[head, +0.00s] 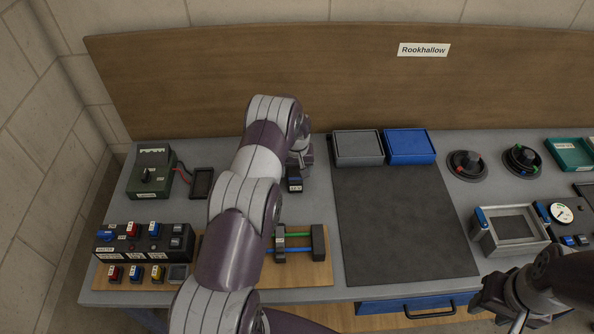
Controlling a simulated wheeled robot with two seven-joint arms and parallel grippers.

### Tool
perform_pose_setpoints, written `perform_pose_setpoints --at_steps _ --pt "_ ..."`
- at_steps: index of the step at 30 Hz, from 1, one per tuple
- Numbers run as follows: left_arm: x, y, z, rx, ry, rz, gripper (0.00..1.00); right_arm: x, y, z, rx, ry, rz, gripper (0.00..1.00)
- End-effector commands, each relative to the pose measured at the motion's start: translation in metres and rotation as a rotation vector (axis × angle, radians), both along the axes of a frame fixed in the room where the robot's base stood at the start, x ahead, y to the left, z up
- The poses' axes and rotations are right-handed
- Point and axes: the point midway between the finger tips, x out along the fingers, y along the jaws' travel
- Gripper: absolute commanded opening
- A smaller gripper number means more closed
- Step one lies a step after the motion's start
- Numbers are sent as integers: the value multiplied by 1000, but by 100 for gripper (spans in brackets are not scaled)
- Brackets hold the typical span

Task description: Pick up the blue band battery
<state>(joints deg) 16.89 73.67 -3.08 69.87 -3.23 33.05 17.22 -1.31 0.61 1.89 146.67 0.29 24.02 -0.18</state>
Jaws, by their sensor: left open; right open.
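A small dark block (294,184) with a bluish band and a pale label stands on the grey table, left of the dark mat. It looks like the blue band battery, but it is too small to be sure. My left gripper (298,168) is open, just above and behind this block; my arm partly hides it, and I cannot tell whether it touches the block. My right gripper (500,312) is open and empty at the lower right, in front of the table edge, far from the block.
A wooden board (318,272) with green and blue rods lies in front, partly behind my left arm. Switch boxes and a green meter (150,180) stand left. Grey (358,148) and blue (410,146) trays stand behind the clear dark mat (400,220). Dials and a metal frame (512,230) are right.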

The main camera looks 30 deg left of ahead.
Motion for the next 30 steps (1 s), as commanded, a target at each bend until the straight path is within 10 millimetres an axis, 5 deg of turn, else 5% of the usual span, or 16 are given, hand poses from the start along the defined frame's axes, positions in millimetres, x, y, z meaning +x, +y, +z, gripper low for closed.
perform_pose_setpoints --at_steps 10,18,30 --pt "3 1 -17 1 -4 0 77 0 0 5 0 1 0 43" --pt "4 2 -15 1 -6 0 0 0 0 5 0 1 0 43" --pt "4 2 -5 1 -6 0 0 0 0 -3 0 1 0 43"
